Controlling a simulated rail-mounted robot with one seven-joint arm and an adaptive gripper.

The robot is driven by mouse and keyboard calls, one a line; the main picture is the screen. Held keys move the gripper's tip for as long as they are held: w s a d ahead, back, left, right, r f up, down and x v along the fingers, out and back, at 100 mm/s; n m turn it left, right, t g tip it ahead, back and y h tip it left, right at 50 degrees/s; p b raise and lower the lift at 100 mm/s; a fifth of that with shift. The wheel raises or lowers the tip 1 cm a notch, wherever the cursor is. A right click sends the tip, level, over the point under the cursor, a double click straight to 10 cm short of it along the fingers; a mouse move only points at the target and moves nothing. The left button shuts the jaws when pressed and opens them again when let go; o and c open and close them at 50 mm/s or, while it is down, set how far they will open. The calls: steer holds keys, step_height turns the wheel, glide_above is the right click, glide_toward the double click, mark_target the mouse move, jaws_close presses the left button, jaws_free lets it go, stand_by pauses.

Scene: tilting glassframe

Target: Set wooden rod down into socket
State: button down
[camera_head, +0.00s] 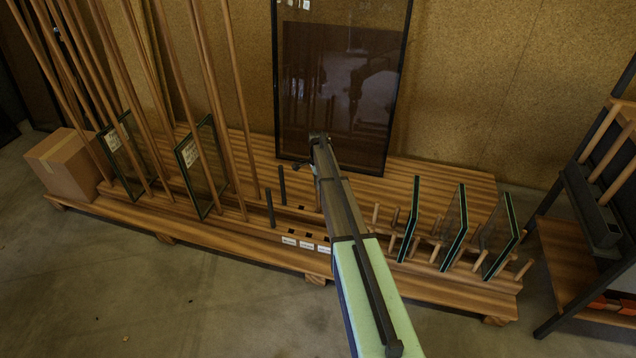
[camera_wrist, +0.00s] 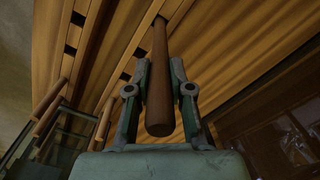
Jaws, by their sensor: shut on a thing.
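The wooden rod (camera_wrist: 159,85) is a brown round stick between the fingers of my gripper (camera_wrist: 160,70) in the wrist view. My gripper is shut on it, with one finger on each side. The rod's near end faces the camera, and its far end meets a dark square socket (camera_wrist: 161,18) in the wooden base. How deep it sits cannot be told. Other dark square sockets (camera_head: 292,232) show in the base.
A framed dark glass pane (camera_head: 335,95) leans on the cork wall behind my gripper. Glass panels stand between pegs (camera_head: 454,230) at the right. Tall wooden poles (camera_head: 165,70) and more panels stand at the left. Two short dark posts (camera_head: 270,208) stand near the sockets.

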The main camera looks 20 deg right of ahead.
steer(key=shift+f, duration=0.15)
steer(key=c, duration=1)
jaws_free()
steer(key=shift+o, duration=0.2)
steer(key=shift+r+p, duration=2.1)
steer(key=shift+r, duration=0.95)
